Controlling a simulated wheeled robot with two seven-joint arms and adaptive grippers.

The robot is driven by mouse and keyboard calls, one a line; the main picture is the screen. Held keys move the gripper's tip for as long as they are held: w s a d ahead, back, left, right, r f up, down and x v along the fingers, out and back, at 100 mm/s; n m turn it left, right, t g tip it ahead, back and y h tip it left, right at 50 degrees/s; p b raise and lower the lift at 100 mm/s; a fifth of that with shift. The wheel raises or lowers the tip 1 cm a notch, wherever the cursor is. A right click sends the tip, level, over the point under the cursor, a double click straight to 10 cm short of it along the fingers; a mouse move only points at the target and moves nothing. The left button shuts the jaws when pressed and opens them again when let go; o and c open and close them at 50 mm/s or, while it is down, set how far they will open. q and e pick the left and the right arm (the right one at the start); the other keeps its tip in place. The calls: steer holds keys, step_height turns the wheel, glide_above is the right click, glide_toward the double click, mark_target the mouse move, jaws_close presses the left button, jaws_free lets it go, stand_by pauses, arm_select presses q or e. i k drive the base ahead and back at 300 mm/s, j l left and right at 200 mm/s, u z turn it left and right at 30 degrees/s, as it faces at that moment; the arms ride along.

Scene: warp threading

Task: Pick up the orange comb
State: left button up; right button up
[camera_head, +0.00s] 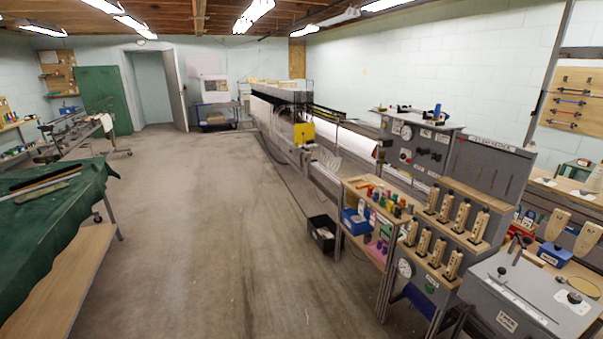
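I cannot make out an orange comb for certain in the head view. Long, thin dark and tan pieces (42,193) lie on the green cloth (50,225) at the left, too small to identify. Small coloured pieces, some red or orange (371,191), stand on a wooden shelf (357,184) at the right, also too small to identify. Neither of my grippers is in view.
A grey workstation (468,172) with wooden shelves fills the right side. A black bin (321,234) stands on the floor beside it. A long machine (282,98) runs toward the back. The concrete floor (200,220) between the left table and the workstation is clear.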

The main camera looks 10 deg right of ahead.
mark_target(372, 183)
steer(key=i, duration=1.65)
steer(key=i+j+z, duration=0.1)
steer(key=i+z, duration=0.35)
steer(key=i, duration=0.2)
steer(key=i+j+z, duration=0.45)
steer(key=i, duration=0.15)
steer(key=i+j+z, duration=0.4)
steer(key=i+j, duration=0.05)
steer(key=i, duration=0.1)
